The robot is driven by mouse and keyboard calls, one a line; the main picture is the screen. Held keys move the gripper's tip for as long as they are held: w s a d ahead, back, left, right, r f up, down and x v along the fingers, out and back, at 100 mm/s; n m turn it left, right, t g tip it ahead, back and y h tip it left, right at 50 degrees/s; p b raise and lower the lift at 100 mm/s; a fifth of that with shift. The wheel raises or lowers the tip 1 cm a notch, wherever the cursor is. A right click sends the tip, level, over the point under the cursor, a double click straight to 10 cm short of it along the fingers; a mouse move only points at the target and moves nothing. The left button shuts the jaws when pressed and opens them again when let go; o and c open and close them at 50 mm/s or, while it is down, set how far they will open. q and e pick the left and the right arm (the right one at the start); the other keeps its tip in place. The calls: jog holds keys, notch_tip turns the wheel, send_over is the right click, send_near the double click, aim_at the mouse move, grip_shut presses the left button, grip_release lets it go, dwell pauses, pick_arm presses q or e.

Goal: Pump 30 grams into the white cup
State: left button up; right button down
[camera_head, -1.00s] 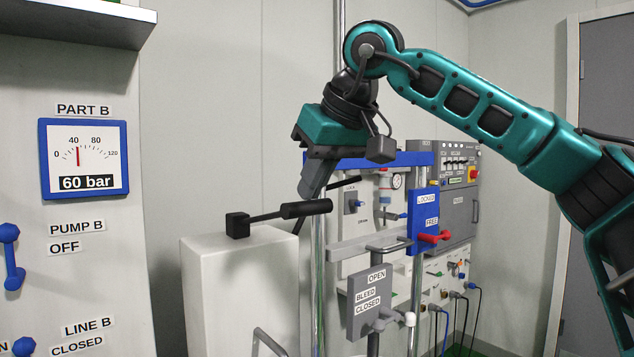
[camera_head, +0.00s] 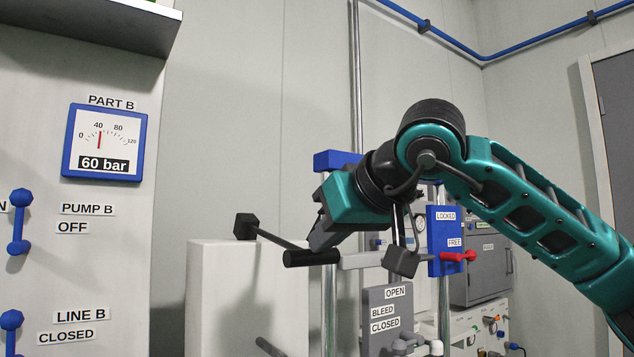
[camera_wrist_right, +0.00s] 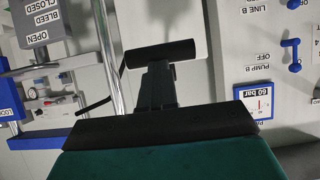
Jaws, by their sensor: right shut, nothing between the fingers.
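A black pump lever (camera_head: 272,237) slants down to the right from its block on top of a white housing (camera_head: 226,290), ending in a cylindrical grip (camera_head: 305,258). My right gripper (camera_head: 320,242) is shut and empty, its fingertips at the upper side of that grip. In the right wrist view the grip (camera_wrist_right: 160,53) lies crosswise at the fingertips (camera_wrist_right: 157,70), and the fingers do not wrap around it. Whether they touch it is hard to tell. No white cup shows in these frames. My left gripper is out of view.
A gauge (camera_head: 103,142) labelled PART B reads 60 bar. Pump B's blue handle (camera_head: 19,221) is by OFF and line B's (camera_head: 10,325) by CLOSED. A grey OPEN/BLEED/CLOSED plate (camera_head: 387,318) and a blue LOCKED/FREE plate (camera_head: 443,240) with a red handle (camera_head: 458,256) stand close right of the lever.

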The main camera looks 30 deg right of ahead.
notch_tip(320, 180, down, 8)
jog(key=w+b, duration=0.1)
jog(key=b, duration=0.3)
jog(key=shift+w+r, duration=0.15)
jog(key=shift+r, duration=0.05)
jog(key=shift+a+f, duration=0.1)
jog(key=shift+f, duration=0.05)
